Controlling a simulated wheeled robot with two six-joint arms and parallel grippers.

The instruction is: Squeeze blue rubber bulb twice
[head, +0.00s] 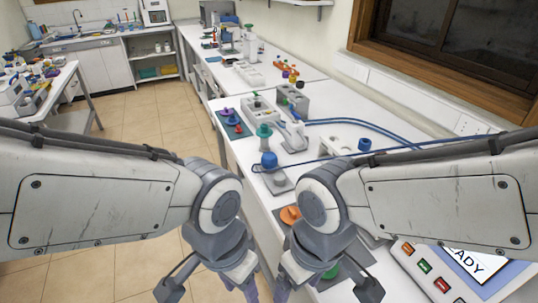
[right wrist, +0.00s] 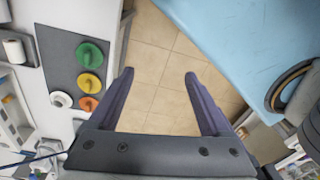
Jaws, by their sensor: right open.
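A blue rounded piece (head: 269,160), which may be the rubber bulb, sits upright on a small grey base on the white bench in the head view. A second blue piece (head: 365,144) stands farther right, by a white rack; I cannot tell for sure which is the bulb. My left gripper (head: 249,288) is low at the bottom edge, its fingertips cut off. My right gripper (right wrist: 159,77) is open and empty over the tiled floor in the right wrist view. Both grippers are apart from the blue pieces, nearer to me.
A dark plate with green (right wrist: 90,54), yellow and orange knobs lies on the bench left of the right gripper. A blue surface (right wrist: 245,40) is at its right. Blue tubing (head: 365,122) crosses the bench. A device with coloured buttons (head: 424,267) stands at the lower right.

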